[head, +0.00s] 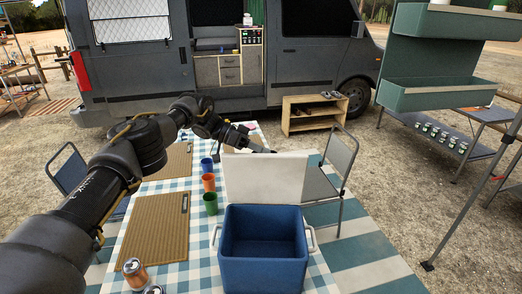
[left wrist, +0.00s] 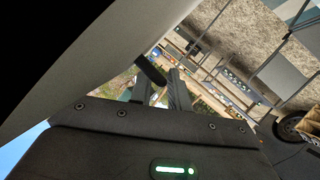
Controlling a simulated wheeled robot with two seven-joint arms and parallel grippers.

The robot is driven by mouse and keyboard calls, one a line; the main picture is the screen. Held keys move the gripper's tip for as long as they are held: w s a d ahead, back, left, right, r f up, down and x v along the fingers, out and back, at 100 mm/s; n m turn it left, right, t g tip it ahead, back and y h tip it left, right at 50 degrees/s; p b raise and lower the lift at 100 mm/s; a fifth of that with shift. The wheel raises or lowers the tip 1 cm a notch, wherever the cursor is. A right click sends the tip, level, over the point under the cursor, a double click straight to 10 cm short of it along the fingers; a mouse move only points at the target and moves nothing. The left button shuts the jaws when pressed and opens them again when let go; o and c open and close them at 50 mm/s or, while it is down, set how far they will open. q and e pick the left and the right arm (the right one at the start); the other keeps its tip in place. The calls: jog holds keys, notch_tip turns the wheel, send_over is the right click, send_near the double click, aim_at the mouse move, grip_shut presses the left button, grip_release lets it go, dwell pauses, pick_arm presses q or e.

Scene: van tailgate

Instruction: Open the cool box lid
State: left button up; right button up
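The blue cool box (head: 263,270) stands on the checked table in the lower middle of the head view. Its lid (head: 264,180) is raised, standing roughly upright at the box's far edge, and the inside is open and looks empty. My left arm reaches over from the left. My left gripper (head: 268,150) is at the lid's top edge, partly hidden behind it; contact is unclear. In the left wrist view its fingers (left wrist: 162,85) show beside a broad pale surface, probably the lid. Their opening is unclear. My right gripper is not in view.
Blue, orange and green cups (head: 209,182) stand left of the box. A chair (head: 338,160) stands behind right. The green shelf unit (head: 440,95) is at the right, and the table's right part is clear.

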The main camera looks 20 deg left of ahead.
pick_arm(q)
jog(key=shift+a, duration=0.15)
jog(key=b+v, duration=0.3)
jog(key=v, duration=0.7)
jog(key=shift+a, duration=0.3)
jog(key=shift+s+r, duration=0.1)
